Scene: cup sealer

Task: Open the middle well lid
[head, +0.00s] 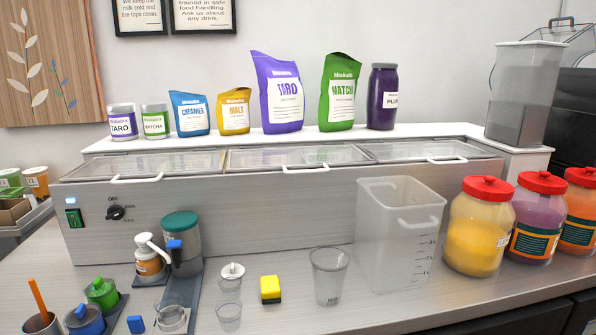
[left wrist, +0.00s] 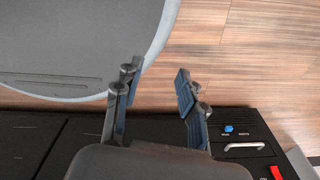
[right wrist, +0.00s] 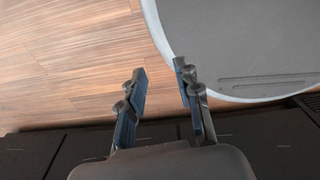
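The well unit (head: 200,213) is a long steel counter box with three clear lids side by side. The middle well lid (head: 290,156) lies flat and closed, with a white handle (head: 306,168) on its front edge. The left lid (head: 160,164) and right lid (head: 425,151) are also closed, each with a white front handle. Neither gripper shows in the head view. My left gripper (left wrist: 155,88) is open and empty in the left wrist view, above the floor. My right gripper (right wrist: 159,83) is open and empty in the right wrist view, also above the floor.
Bags and jars stand on the shelf (head: 224,136) behind the lids. A clear pitcher (head: 385,245) and a clear cup (head: 328,277) stand before the unit. Red-lidded jars (head: 481,225) are at right; a yellow sponge (head: 270,290) and dispensers (head: 180,245) are in front.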

